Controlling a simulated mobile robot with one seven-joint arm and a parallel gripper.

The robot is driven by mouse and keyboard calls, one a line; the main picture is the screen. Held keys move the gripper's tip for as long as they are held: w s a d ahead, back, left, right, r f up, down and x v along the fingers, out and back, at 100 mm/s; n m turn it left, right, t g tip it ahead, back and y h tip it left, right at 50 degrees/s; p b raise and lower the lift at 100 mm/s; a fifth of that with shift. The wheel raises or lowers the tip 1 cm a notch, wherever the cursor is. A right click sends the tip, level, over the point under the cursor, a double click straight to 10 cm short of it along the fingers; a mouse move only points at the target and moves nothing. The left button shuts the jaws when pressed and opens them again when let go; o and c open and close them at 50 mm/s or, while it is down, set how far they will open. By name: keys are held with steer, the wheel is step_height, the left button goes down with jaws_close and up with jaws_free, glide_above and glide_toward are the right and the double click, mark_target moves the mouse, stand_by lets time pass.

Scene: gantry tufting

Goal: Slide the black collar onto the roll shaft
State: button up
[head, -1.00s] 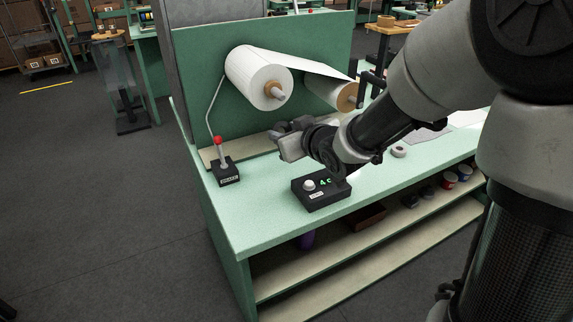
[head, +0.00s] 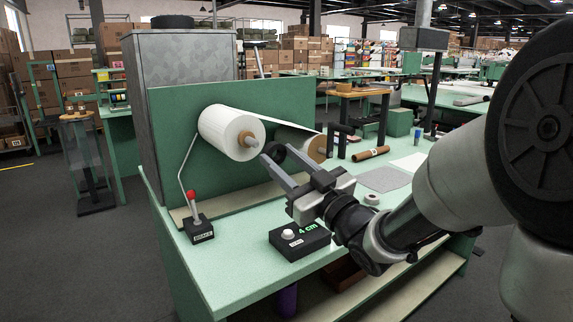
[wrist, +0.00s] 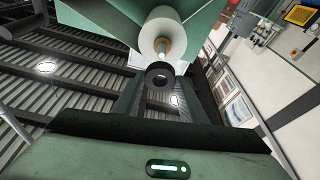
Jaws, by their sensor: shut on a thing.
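The black collar (head: 276,152) is a dark ring held between the fingertips of my gripper (head: 277,160). My gripper is shut on it. The roll shaft (head: 252,142) is a light stub from the core of the white paper roll (head: 226,131). In the head view the collar is just right of the shaft end. In the wrist view the collar (wrist: 160,76) shows its hole, just below the shaft tip (wrist: 163,46) and the roll (wrist: 162,22). The collar looks apart from the shaft; the exact gap is hard to tell.
A brake lever (head: 196,216) with a red knob stands left on the green bench (head: 233,277). A black box (head: 299,240) reading 4 cm is below my gripper. A second roll (head: 316,147) lies right of the collar. A green panel (head: 180,112) stands behind the rolls.

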mark_target(256, 146)
steer(key=shift+w+a, duration=0.8)
steer(key=shift+w, duration=0.35)
steer(key=shift+w+a, duration=0.75)
steer(key=shift+w, duration=0.35)
steer(key=shift+w+a+f+b, duration=0.1)
steer(key=shift+w+b, duration=0.05)
steer(key=shift+b, duration=0.5)
steer(key=shift+w, duration=0.1)
steer(key=shift+w+a+b, duration=0.3)
steer(key=shift+w+a, duration=0.1)
steer(key=shift+w, duration=0.1)
steer(key=shift+w+a, duration=0.25)
steer(key=shift+w, duration=0.15)
stand_by(0.5)
steer(key=shift+w+a, duration=0.2)
steer(key=shift+w, duration=0.05)
steer(key=shift+w+a+b, duration=0.5)
steer(key=shift+w+a, duration=0.1)
steer(key=shift+w, duration=0.25)
stand_by(0.6)
